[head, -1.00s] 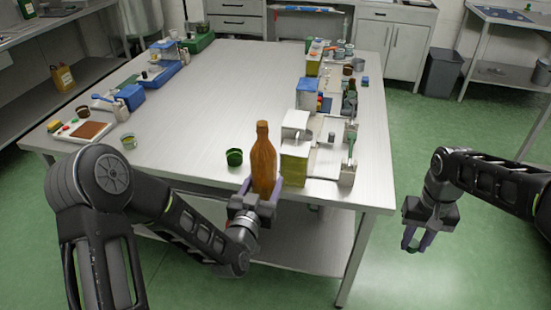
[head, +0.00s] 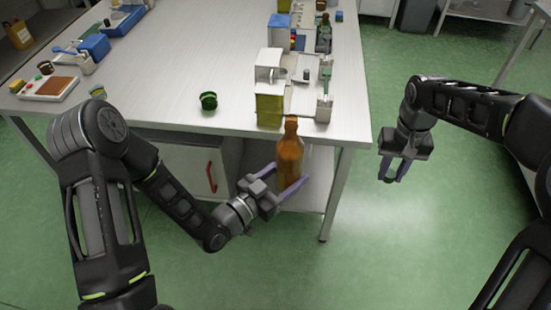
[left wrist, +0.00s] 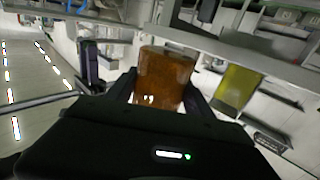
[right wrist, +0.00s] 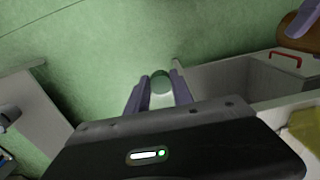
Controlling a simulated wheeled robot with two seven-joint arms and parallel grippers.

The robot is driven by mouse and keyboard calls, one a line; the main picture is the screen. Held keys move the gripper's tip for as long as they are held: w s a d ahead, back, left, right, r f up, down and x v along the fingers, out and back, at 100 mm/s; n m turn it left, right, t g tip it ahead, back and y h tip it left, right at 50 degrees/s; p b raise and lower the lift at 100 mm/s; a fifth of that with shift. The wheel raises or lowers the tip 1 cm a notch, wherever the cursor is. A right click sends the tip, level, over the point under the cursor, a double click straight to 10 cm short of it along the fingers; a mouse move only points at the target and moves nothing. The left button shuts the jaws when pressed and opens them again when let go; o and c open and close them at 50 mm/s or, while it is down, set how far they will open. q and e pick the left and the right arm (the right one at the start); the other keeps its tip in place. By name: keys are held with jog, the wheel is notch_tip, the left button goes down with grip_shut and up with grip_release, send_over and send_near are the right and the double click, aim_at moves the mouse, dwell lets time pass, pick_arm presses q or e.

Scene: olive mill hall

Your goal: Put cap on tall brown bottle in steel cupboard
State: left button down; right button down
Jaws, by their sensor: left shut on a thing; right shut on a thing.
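The tall brown bottle (head: 290,155) is upright in my left gripper (head: 288,184), in front of the table's near edge and lower than its top. Its brown body fills the jaws in the left wrist view (left wrist: 164,78). No cap shows on its neck. My right gripper (head: 391,172), to the right of the table and apart from the bottle, points down. It is shut on a small round greenish piece, probably the cap (right wrist: 161,82). A pale steel cupboard (head: 190,165) with a red handle (head: 211,177) is under the table, left of the bottle.
The steel table (head: 180,75) has a dark green round pot (head: 208,101), a yellow-green tin (head: 269,105) and several items along its right side. A tray (head: 48,88) lies at left. Green floor is free right of the table.

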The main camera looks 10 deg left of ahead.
pick_arm(q)
jog(key=shift+s+d+f+h, duration=0.1)
jog(key=shift+s+d+h, duration=0.2)
jog(key=shift+d, duration=0.15)
jog(key=shift+f, duration=0.15)
pick_arm(e)
jog(key=shift+f, duration=0.15)
